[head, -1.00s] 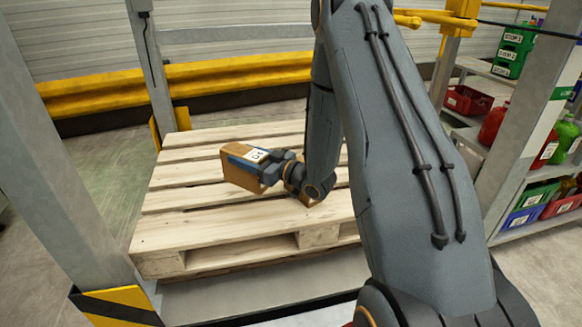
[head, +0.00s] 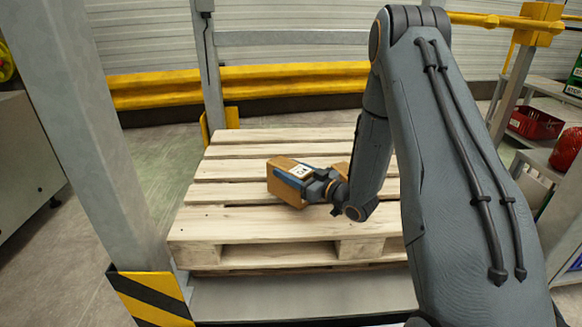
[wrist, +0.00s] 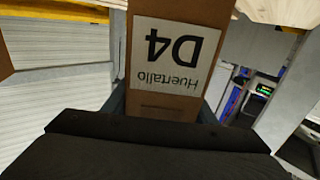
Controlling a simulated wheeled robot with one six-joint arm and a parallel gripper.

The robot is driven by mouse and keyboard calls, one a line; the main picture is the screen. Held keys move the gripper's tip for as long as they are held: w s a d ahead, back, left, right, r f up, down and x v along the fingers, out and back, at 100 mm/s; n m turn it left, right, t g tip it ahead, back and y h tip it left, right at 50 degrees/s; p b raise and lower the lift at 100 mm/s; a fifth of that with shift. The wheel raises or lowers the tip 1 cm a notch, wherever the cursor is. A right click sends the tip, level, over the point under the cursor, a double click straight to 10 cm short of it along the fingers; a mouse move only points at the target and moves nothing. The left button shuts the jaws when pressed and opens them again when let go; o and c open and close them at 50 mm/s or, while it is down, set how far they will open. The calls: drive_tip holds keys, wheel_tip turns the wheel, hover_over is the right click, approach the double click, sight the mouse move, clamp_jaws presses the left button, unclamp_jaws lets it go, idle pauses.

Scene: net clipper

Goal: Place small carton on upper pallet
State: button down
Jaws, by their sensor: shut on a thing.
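The small carton (head: 282,182) is brown with a white label. In the wrist view the carton (wrist: 150,95) fills the middle, and its label reads "D4" upside down. My gripper (head: 305,186) is shut on it, with a finger along its side. The wooden pallet (head: 235,222) lies under and around the carton in the head view. The carton is over its left-middle part; I cannot tell whether it touches the slats. A slat edge shows at the wrist view's top right (wrist: 285,10).
Another brown piece, seemingly a box (head: 342,167), shows partly behind my wrist over the pallet. A grey post with a striped guard (head: 150,295) stands front left, another post (head: 208,70) at the back. A yellow rail (head: 270,78) runs behind. Shelves (head: 545,135) stand right.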

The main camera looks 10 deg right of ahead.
drive_tip(key=shift+f+b, duration=0.45)
drive_tip(key=shift+f, duration=1.15)
drive_tip(key=shift+f, duration=0.1)
drive_tip(key=c, duration=0.8)
unclamp_jaws()
drive_tip(key=shift+f, duration=0.1)
drive_tip(key=shift+o, duration=0.2)
drive_tip(key=shift+s+d, duration=0.2)
drive_tip(key=shift+s, duration=0.15)
drive_tip(key=p+v, duration=0.3)
drive_tip(key=v, duration=0.8)
drive_tip(key=shift+s, duration=0.1)
